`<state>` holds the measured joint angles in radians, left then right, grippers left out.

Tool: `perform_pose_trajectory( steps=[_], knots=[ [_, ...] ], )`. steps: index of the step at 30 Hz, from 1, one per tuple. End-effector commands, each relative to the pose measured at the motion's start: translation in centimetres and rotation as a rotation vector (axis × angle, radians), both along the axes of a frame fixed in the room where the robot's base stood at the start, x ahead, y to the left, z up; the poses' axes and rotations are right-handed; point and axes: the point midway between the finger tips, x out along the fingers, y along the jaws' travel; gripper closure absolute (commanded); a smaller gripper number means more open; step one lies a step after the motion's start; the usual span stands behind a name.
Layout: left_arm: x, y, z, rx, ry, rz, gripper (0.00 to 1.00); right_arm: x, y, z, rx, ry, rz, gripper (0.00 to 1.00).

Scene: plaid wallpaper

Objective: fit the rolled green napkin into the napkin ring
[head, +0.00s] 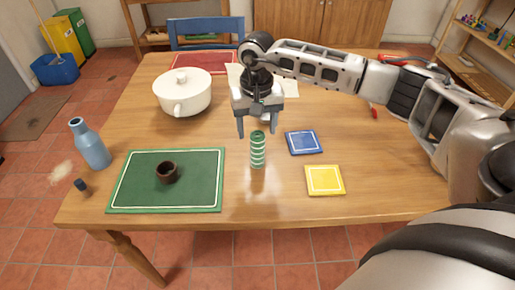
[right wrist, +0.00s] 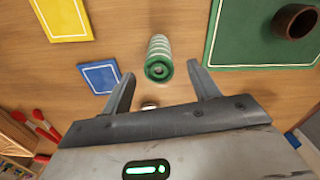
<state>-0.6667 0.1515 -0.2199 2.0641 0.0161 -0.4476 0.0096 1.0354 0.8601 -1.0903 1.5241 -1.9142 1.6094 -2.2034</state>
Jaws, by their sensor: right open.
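The rolled green napkin (head: 258,151), banded with white stripes, stands upright on the table right of the green placemat. The dark brown napkin ring (head: 167,173) sits on that placemat with its opening facing up. My right gripper (head: 257,133) is open and empty, pointing down near the top of the napkin. In the right wrist view the napkin (right wrist: 159,58) shows end-on between and just beyond the open fingertips (right wrist: 160,73); I see no contact. The ring (right wrist: 296,21) is at that view's upper right corner. My left gripper is not in view.
The green placemat (head: 130,194) lies at the front left, beside a blue bottle (head: 90,145). A white lidded pot (head: 183,93) stands behind it. A blue coaster (head: 303,142) and a yellow coaster (head: 325,180) lie right of the napkin. Bare wood separates placemat and napkin.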

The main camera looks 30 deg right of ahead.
Motion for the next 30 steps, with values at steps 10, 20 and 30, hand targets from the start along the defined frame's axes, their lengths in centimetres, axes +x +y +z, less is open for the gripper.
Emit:
perform_pose_trajectory(
  steps=[10, 20, 30],
  knots=[
    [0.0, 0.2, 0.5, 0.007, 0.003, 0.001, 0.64, -0.1, -0.1, -4.6, 0.001, 0.003, -0.001, 0.39],
    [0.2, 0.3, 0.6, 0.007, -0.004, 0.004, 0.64, -0.1, -0.1, -5.0, 0.000, 0.001, 0.000, 0.53],
    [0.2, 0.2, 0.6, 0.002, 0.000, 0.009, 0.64, -0.1, -0.1, -4.9, 0.001, 0.001, -0.001, 0.88]
  ],
)
